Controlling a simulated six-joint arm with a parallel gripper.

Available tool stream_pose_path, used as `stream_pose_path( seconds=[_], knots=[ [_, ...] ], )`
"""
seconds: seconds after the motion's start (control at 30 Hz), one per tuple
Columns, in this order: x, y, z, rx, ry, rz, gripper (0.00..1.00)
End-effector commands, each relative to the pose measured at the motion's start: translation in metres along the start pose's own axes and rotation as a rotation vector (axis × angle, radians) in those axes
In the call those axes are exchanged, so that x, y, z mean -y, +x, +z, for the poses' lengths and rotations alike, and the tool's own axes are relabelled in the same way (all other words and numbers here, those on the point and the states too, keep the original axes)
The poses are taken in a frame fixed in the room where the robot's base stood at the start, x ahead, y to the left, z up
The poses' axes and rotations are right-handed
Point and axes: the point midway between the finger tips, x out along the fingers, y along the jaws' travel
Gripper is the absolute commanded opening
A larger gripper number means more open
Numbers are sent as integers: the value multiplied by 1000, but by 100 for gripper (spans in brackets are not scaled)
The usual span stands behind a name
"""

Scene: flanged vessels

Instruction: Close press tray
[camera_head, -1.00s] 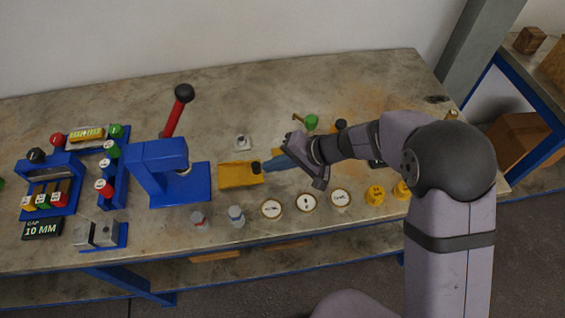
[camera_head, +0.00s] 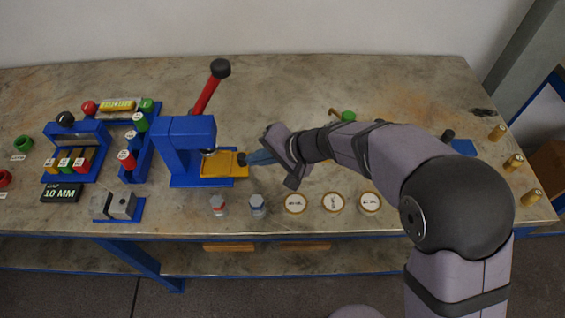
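The blue press (camera_head: 186,146) stands left of centre on the bench, with its red lever (camera_head: 206,95) and black ball (camera_head: 220,68) raised at the back. Its yellow tray (camera_head: 222,167) lies mostly over the blue base, under the press head, with its right end sticking out a little. A small dark knob (camera_head: 242,158) sits at that right end. My gripper (camera_head: 250,158) comes from the right, with its blue fingers at the knob. The fingers overlap in this view, so whether they touch or grasp the knob is unclear.
Two bolt-like pieces (camera_head: 258,205) and several round white dials (camera_head: 296,203) stand along the front edge. A green-topped part (camera_head: 348,117) is behind my arm. A blue rack (camera_head: 78,150) and a grey vise-like block (camera_head: 118,205) are at left.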

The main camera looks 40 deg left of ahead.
Motion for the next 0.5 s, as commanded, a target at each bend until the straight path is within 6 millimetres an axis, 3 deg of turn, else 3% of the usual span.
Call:
stream_pose_path(
  seconds=[0.1, 0.5],
  knots=[
    [7, 8, 5, -2, 0, -1, 0],
    [11, 8, 7, 2, 0, -5, 0]
  ],
)
